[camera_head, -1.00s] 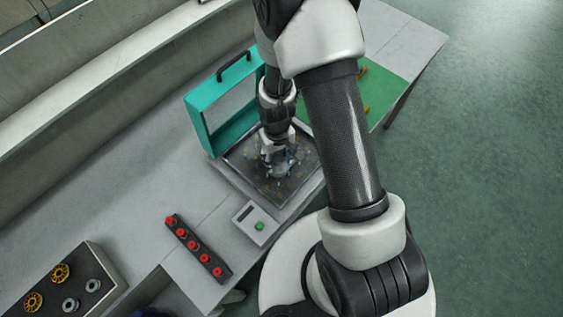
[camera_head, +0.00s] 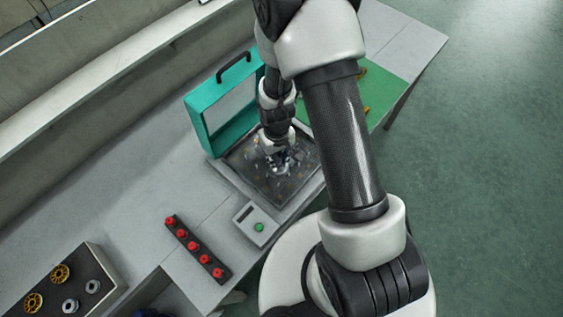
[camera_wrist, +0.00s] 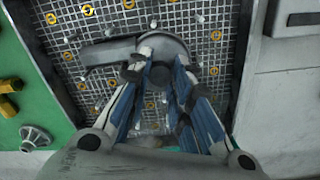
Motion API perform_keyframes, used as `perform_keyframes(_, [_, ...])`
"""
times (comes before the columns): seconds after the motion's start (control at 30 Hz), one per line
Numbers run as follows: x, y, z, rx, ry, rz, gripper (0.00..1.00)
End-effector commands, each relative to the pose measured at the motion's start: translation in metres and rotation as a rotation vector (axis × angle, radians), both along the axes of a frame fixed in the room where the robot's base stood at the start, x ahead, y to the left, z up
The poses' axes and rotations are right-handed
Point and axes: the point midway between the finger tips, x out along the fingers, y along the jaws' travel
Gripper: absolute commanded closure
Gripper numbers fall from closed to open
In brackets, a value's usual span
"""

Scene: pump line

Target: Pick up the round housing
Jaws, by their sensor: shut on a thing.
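The round housing (camera_wrist: 108,52) is a grey, round body with a stub pointing left in the wrist view. It is over the gridded floor of the tray (camera_wrist: 212,45), and the fingers hide part of it. My gripper (camera_wrist: 168,62) points down at it, its blue-lined fingers closed on its near side. In the head view my gripper (camera_head: 284,163) is low over the dark tray (camera_head: 243,169), and the housing is hard to make out there. I cannot tell whether it is clear of the tray floor.
The tray holds several orange rings and small bolts. A teal frame with a handle (camera_head: 205,125) stands upright behind it. A box with a green button (camera_head: 250,222) and a rack of red knobs (camera_head: 193,246) are in front. A green mat (camera_head: 378,90) lies beyond.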

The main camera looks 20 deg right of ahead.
Motion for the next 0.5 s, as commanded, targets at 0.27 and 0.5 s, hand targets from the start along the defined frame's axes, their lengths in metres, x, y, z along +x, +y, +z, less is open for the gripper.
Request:
perform_keyframes(0.27, [0.0,0.0,0.001,0.0,0.001,0.001,1.0])
perform_keyframes(0.5, [0.001,0.0,0.024,0.0,-0.003,0.0,1.0])
